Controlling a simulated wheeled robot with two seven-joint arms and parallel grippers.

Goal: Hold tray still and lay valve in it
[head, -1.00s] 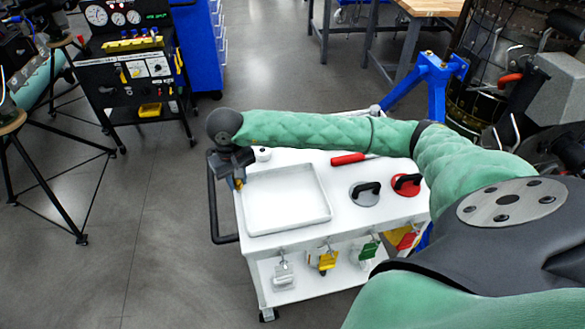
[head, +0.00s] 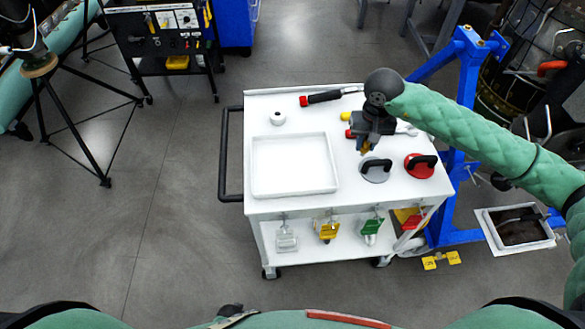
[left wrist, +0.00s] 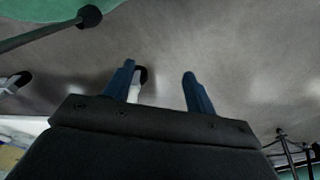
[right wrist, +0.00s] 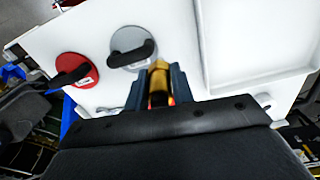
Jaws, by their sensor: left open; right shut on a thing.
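The tray (head: 295,165) is white, shallow and empty, lying flat on the left half of the white cart's top. My right gripper (head: 367,142) is above the cart, right of the tray and just behind the grey suction cup. It is shut on a small brass-coloured piece, which looks like the valve (right wrist: 158,78); its lower end shows below the fingers in the head view. The fingers hide part of it. The tray's edge also shows in the right wrist view (right wrist: 205,45). My left gripper (left wrist: 160,82) is open and empty, over floor, away from the tray.
The cart top also holds a grey suction cup (head: 375,172), a red suction cup (head: 420,166), a white roll (head: 277,118) and a black-and-red tool (head: 325,97). A black handle rail (head: 226,155) is at the cart's left. A blue stand (head: 462,100) is at the right.

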